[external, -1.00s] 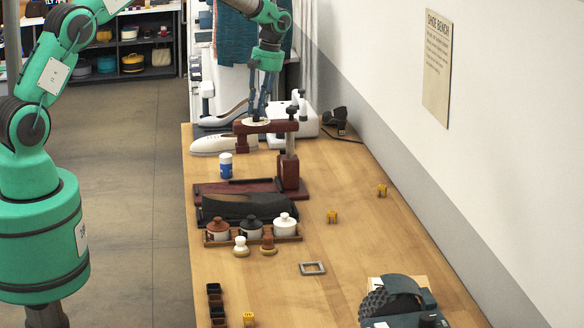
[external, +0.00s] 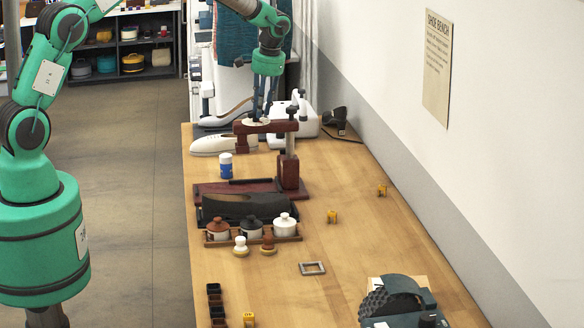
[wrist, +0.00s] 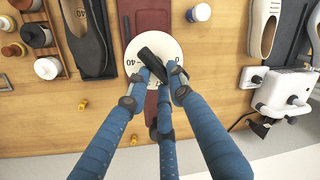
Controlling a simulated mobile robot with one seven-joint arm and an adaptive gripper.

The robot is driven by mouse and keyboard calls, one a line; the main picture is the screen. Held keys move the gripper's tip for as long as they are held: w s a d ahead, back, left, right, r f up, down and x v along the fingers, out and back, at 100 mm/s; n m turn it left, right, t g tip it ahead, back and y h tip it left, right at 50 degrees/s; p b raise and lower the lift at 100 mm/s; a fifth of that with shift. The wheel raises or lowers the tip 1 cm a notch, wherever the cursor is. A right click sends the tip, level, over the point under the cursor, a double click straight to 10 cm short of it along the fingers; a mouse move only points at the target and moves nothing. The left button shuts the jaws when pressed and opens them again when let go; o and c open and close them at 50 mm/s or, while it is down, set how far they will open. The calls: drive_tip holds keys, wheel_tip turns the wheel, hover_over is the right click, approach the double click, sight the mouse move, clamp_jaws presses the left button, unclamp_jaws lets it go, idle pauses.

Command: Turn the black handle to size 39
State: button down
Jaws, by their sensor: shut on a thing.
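The black handle (wrist: 149,62) lies across a white round dial (wrist: 152,42) in the wrist view, slanting from upper left to lower right. A mark that looks like 40 shows near the dial's left edge; the other marks are hidden or too small to read. My gripper (wrist: 160,80) has its blue fingers closed around the handle. In the external view the pale dial (external: 258,121) sits on top of the dark red press arm (external: 280,127), and my gripper (external: 262,112) reaches down onto it from above. The handle is hidden there by the fingers.
A dark red post (external: 289,165) stands right of the dial. White shoes (external: 211,144) and a white machine (external: 308,123) stand close behind. The bench's right side is mostly clear.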

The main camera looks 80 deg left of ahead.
drive_tip(key=shift+d+m, duration=0.15)
drive_tip(key=shift+m, duration=0.85)
drive_tip(key=c, duration=1.5)
unclamp_jaws()
drive_tip(key=r, duration=0.4)
drive_tip(key=d+r, duration=0.1)
drive_tip(key=r, duration=0.2)
drive_tip(key=w+d+r, duration=0.1)
drive_tip(key=r, duration=0.3)
drive_tip(key=shift+r, duration=0.35)
drive_tip(key=shift+w, duration=0.1)
